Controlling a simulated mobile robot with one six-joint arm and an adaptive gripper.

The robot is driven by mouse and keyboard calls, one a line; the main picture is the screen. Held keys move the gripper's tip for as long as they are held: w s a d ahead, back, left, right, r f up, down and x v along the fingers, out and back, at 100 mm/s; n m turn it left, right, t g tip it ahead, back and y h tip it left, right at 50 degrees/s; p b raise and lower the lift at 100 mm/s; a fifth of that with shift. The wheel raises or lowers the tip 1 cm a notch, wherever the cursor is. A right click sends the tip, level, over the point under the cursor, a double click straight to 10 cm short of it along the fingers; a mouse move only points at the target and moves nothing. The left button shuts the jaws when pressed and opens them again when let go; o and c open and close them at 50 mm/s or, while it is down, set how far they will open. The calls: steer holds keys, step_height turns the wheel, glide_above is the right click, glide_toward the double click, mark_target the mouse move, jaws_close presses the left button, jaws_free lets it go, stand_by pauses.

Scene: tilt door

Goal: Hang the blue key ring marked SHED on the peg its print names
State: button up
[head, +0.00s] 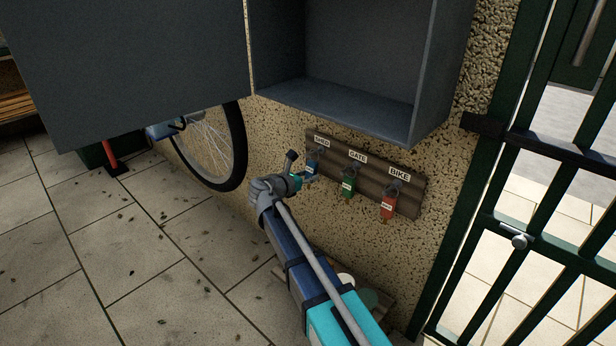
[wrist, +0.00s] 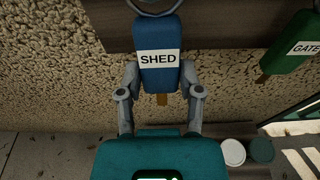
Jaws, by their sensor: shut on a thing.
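The blue key ring (head: 313,164) has a tag that reads SHED in the wrist view (wrist: 157,42). My gripper (head: 306,177) is shut on this tag, with one finger on each side in the wrist view (wrist: 159,72). The tag hangs upright in front of the wooden peg board (head: 379,188), just below the SHED label (head: 322,142). Part of its metal ring (wrist: 154,6) shows at the top edge of the wrist view. The SHED peg is hidden or too small to make out, so I cannot tell whether the ring is around it.
A green key ring (head: 348,184) hangs under the GATE label, and a red one (head: 388,206) under the BIKE label. An open grey cabinet (head: 350,98) is above the board. A bicycle wheel (head: 212,146) is at left, a green gate (head: 545,237) at right.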

steer(key=shift+f, duration=0.1)
stand_by(0.3)
steer(key=o, duration=1.2)
steer(key=shift+s+a+r+p, duration=0.1)
steer(key=shift+s+r+p, duration=0.05)
steer(key=shift+r+p, duration=0.2)
steer(key=shift+s+a+r, duration=0.2)
steer(key=shift+s+r, duration=0.05)
steer(key=f+v, duration=0.2)
steer(key=v, duration=0.8)
steer(key=shift+s+r+p, duration=0.15)
steer(key=shift+r+p, duration=0.1)
steer(key=shift+p, duration=0.2)
steer(key=shift+a, duration=0.15)
